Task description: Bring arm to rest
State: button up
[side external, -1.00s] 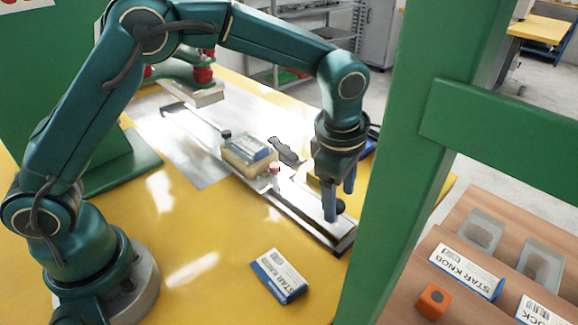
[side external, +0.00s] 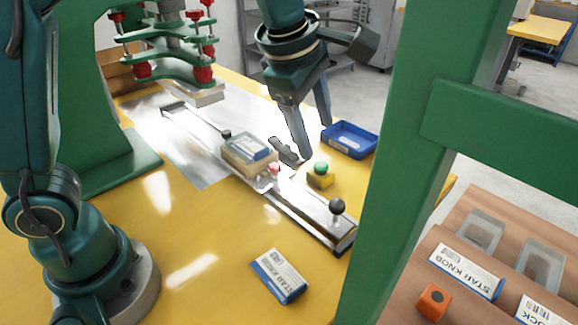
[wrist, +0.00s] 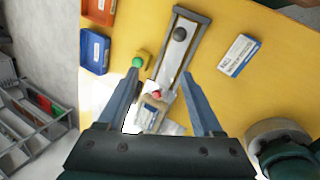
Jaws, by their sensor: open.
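My gripper (side external: 300,122) is open and empty. In the side view it hangs above the work, its fingers pointing down near the grey clamp piece behind the rail. In the wrist view the two fingers (wrist: 162,72) stand wide apart with the rail between them. The metal slide rail (side external: 295,203) lies on the yellow table, with a black ball knob (side external: 337,206) at its near end. A fixture block with a clear-topped blue-and-white pack (side external: 248,150) sits on the rail, a small red knob (side external: 274,169) beside it.
A yellow button box with a green button (side external: 320,173) stands right of the rail, with a blue tray (side external: 350,139) behind it. A STAR KNOB box (side external: 278,276) lies in front. The green press (side external: 175,45) is at the back; a green post (side external: 408,160) stands right.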

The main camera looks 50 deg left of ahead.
jog(key=s+a+r+m+t, duration=0.2)
jog(key=s+a+r+m, duration=0.2)
jog(key=s+a+m, duration=0.45)
jog(key=s+d+f+m, duration=0.1)
jog(key=s+f+m, duration=0.5)
jog(key=m, duration=0.6)
jog(key=shift+s+d+f, duration=0.15)
jog(key=shift+s+d, duration=0.15)
jog(key=shift+s, duration=0.8)
